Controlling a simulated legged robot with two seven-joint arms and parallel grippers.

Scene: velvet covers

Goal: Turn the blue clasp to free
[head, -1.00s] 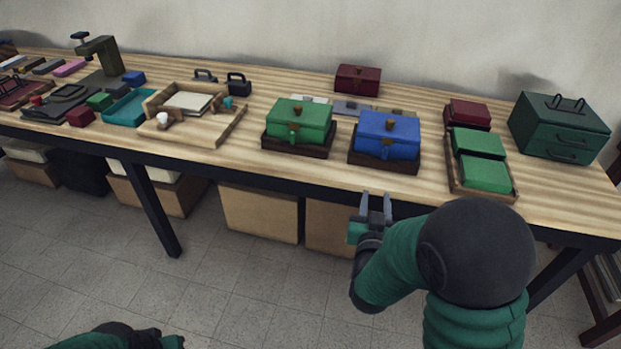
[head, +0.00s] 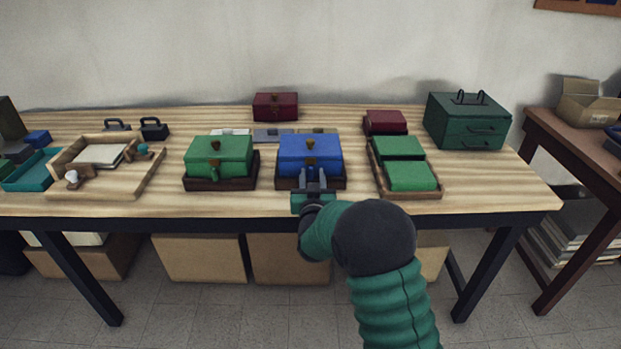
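The blue box (head: 292,157) sits on a dark wooden base (head: 284,184) near the table's front edge. It has a brown knob on its lid, and a small brownish clasp (head: 310,161) shows on its front. My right gripper (head: 314,173) is in front of the box, its two fingers apart and pointing at the front face, just below the clasp. The fingers cover part of the box's lower front and base. I cannot tell whether they touch it. My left gripper is out of view.
A green box (head: 218,157) on a dark base stands left of the blue one. A tray (head: 437,194) with green blocks is to its right. A dark red box (head: 275,106) and a dark green drawer case (head: 465,122) stand behind. The wooden table (head: 505,190) has free room at front right.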

